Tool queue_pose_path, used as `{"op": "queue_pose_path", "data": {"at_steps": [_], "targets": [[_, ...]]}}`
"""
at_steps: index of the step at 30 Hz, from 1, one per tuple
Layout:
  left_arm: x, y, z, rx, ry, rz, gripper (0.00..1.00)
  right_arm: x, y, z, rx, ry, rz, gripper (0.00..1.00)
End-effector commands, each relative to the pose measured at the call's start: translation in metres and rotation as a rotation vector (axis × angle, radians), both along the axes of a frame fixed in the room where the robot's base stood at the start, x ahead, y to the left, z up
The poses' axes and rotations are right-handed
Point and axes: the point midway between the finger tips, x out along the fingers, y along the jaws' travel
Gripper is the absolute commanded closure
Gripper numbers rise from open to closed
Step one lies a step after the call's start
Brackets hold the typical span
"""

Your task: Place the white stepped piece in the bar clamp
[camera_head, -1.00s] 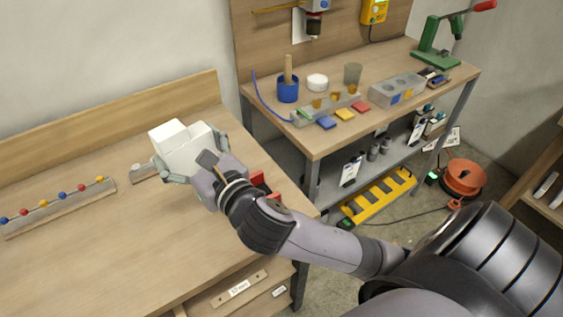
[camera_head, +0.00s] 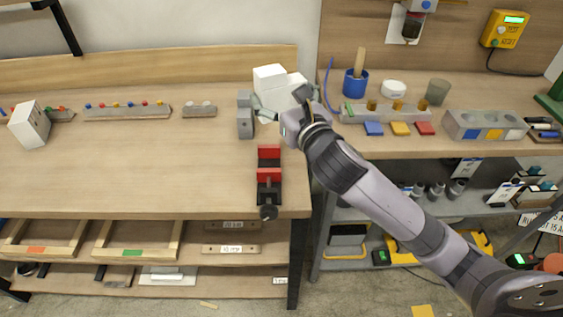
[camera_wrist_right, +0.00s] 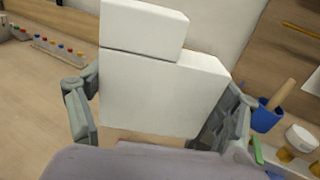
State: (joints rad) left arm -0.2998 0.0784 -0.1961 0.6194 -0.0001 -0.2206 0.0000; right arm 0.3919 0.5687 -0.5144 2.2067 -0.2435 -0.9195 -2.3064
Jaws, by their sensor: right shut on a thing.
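The white stepped piece (camera_head: 272,80) is held upright in my right gripper (camera_head: 286,104) above the right end of the wooden bench. In the right wrist view the fingers (camera_wrist_right: 155,118) press on both sides of the wide lower block of the piece (camera_wrist_right: 150,88), with the narrower step on top. The bar clamp (camera_head: 269,174), red and black with its screw toward the front, lies on the bench near its right front corner. It is in front of the held piece and apart from it. My left gripper is not in view.
A grey upright block (camera_head: 245,118) stands just left of the held piece. Another white block (camera_head: 30,125) stands at the far left. Racks with coloured balls (camera_head: 127,110) line the back. The bench middle is clear. A second bench (camera_head: 480,148) on the right holds cups and coloured blocks.

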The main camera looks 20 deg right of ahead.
Motion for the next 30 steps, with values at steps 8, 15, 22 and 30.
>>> {"op": "queue_pose_path", "data": {"at_steps": [8,15,22,30], "targets": [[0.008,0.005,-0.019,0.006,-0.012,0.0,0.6,-0.001,0.0,-0.082,0.003,0.005,-0.002,0.51],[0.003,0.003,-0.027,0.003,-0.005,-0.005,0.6,0.0,0.0,-0.12,0.001,-0.001,-0.001,0.51],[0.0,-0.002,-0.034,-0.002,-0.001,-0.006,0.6,-0.001,0.0,-0.146,0.001,0.002,-0.002,0.51],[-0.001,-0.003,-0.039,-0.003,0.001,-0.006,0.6,0.0,0.0,-0.168,-0.001,-0.001,-0.001,0.51]]}}
